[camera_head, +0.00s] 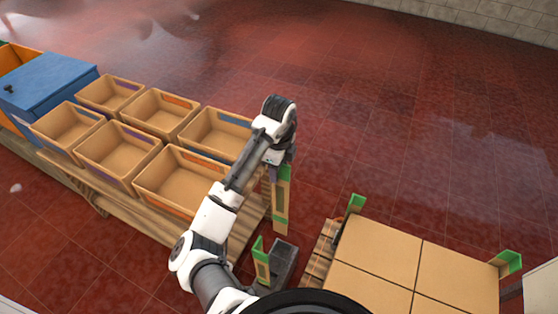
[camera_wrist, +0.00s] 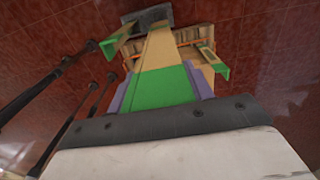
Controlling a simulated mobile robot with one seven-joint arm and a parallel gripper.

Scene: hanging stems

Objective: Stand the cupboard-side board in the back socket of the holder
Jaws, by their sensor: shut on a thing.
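My gripper (camera_head: 279,163) is shut on a tall tan board (camera_head: 280,209) with a green top end. The board hangs upright below the gripper. In the wrist view the purple fingers (camera_wrist: 161,92) sit at both sides of the board's green part (camera_wrist: 165,87). The grey holder (camera_head: 284,258) stands on the floor just below the board's lower end; it also shows in the wrist view (camera_wrist: 147,16). Another green-topped board (camera_head: 261,263) stands at the holder's left side. The blue cupboard (camera_head: 48,84) is at the far left.
Several tan bins (camera_head: 168,181) stand on a wooden bench left of my arm. A pallet load of cartons (camera_head: 376,252) is at the right, with green-topped boards (camera_head: 357,203) at its corners. A narrow floor gap holds the holder. The red floor behind is clear.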

